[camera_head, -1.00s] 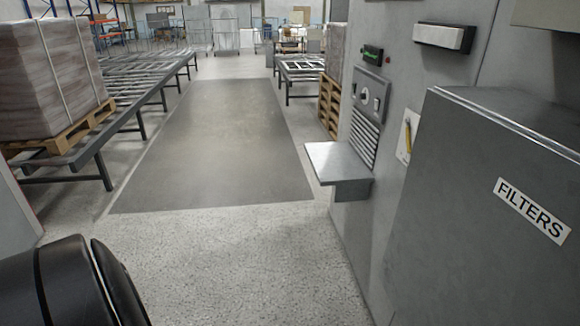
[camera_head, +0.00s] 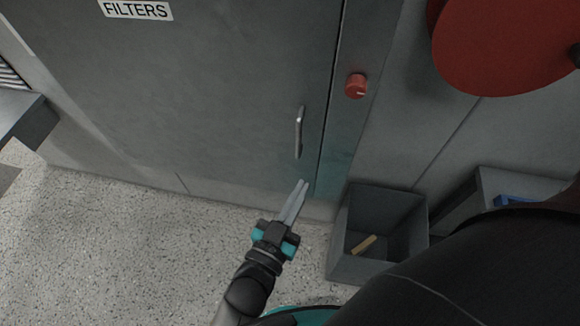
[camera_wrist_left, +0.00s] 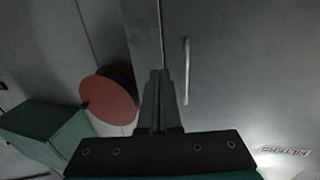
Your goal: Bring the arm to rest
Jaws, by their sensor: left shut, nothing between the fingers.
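My left gripper (camera_head: 302,186) is in the lower middle of the head view, with its two long grey fingers together and nothing between them. It is in front of the grey cabinet door labelled FILTERS (camera_head: 200,80), and its tips appear just below the metal door handle (camera_head: 299,132). Whether the tips touch the door I cannot tell. In the left wrist view the closed fingers (camera_wrist_left: 158,78) point at the door, with the handle (camera_wrist_left: 186,72) just right of them. The door looks shut. My right gripper is not in view.
A red knob (camera_head: 356,86) sits right of the door, and a large red disc (camera_head: 505,40) is at the upper right. An open grey bin (camera_head: 345,262) with a small tan piece (camera_head: 364,244) inside stands on the floor. A grey ledge (camera_head: 22,118) juts out at the left.

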